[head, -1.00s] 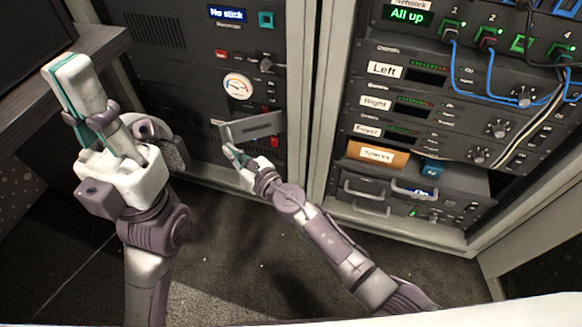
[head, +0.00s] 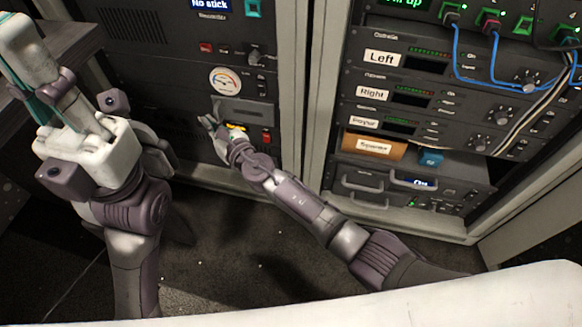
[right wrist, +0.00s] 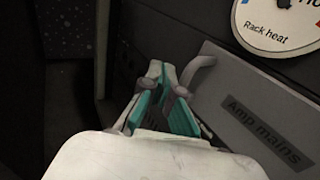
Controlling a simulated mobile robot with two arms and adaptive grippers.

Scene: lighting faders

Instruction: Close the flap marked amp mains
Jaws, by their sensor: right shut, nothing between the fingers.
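The grey flap marked amp mains (head: 243,111) is on the left rack, just below the round dial. In the right wrist view the flap (right wrist: 265,115) shows its dark label and, at its left end, a bent grey handle (right wrist: 201,75). I cannot tell whether it lies flush with the rack face. My right gripper (head: 209,123) is shut and empty, close by the flap's lower left. In the right wrist view its teal-padded fingertips (right wrist: 166,76) are just left of the handle; contact is unclear. My left gripper (head: 25,70) is raised at the far left, away from the flap.
The round rack heat dial (head: 226,81) sits above the flap. A yellow part (head: 236,127) and a red switch (head: 267,137) show below it. A pale rack post (head: 318,90) separates the right rack, with blue cables (head: 456,60) and an orange box (head: 374,146).

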